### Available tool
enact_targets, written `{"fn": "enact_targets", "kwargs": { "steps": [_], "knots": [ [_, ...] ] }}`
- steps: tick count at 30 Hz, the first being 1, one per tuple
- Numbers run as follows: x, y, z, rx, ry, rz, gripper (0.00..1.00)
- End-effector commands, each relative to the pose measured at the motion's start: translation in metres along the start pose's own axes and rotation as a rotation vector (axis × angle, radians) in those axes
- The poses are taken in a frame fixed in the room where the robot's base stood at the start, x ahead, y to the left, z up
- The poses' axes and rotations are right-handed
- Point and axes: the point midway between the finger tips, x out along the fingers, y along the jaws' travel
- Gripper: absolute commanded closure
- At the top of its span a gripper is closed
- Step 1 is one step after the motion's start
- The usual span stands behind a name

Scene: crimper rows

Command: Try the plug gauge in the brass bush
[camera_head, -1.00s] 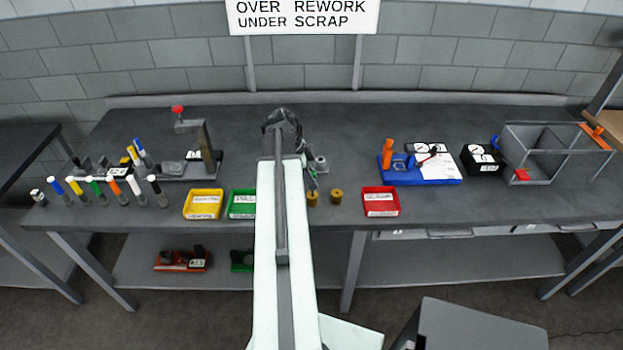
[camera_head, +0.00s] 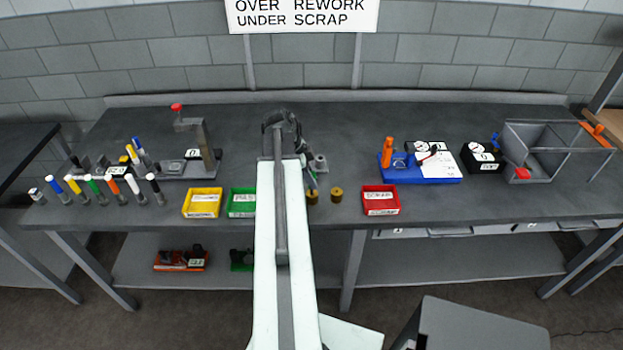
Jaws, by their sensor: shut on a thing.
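Two brass bushes stand near the front edge of the bench, the left one (camera_head: 312,197) and the right one (camera_head: 337,194). My gripper (camera_head: 311,178) is partly hidden behind my arm, directly above the left bush. It is shut on a slim, dark greenish thing that looks like the plug gauge (camera_head: 313,184). The gauge points down at the left bush. Its lower end meets the top of that bush in the picture; I cannot tell whether it is inside, touching or just above. The right bush stands clear of the gripper.
A yellow tray (camera_head: 203,203), a green tray (camera_head: 242,203) and a red tray (camera_head: 381,200) line the front. A grey cylinder (camera_head: 320,164) stands behind the gripper. A blue tray (camera_head: 420,176) and an open grey bin (camera_head: 540,152) are at right. The bench's back middle is clear.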

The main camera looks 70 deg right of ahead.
Motion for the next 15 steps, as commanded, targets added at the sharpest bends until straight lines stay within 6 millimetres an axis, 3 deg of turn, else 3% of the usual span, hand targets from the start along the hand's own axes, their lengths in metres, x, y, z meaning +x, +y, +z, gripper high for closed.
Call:
{"fn": "enact_targets", "kwargs": {
  "steps": [15],
  "knots": [
    [0.0078, 0.0000, 0.0038, -0.001, 0.000, 0.000, 1.00]
  ]
}}
